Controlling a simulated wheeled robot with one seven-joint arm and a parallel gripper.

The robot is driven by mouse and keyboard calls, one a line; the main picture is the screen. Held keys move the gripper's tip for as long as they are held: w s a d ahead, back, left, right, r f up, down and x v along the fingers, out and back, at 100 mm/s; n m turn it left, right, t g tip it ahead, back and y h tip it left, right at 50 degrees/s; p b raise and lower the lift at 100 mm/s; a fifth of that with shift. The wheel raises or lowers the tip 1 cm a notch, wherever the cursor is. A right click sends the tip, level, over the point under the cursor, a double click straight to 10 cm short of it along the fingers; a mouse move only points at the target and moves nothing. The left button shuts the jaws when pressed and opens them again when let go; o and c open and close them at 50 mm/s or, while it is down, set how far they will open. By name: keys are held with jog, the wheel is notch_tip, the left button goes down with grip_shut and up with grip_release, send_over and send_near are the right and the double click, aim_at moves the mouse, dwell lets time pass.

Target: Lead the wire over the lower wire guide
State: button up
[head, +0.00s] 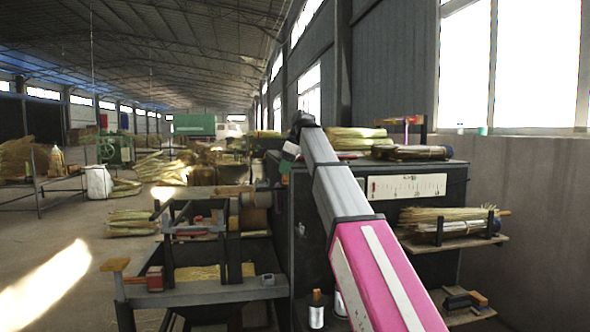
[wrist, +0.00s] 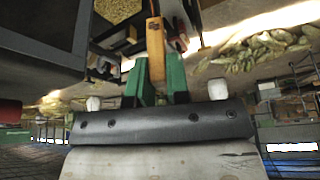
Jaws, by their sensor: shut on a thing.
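In the wrist view my gripper (wrist: 157,68) has its green fingers shut on a slim orange-yellow piece (wrist: 155,42), which looks like a wooden handle. It stands up between the fingertips. I cannot make out the wire in either view, nor tell which part is the lower wire guide.
A white scale plate (head: 407,187) is on the machine's front. Broom bundles lie on its top (head: 355,138) and on a right-hand shelf (head: 445,222). A bottle (head: 317,311) stands below the arm. Straw piles (head: 132,222) lie on the floor at left, where there is some open floor.

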notch_tip(320, 180, down, 22)
dwell(1.2)
jog(key=shift+r, duration=0.1)
dwell(0.5)
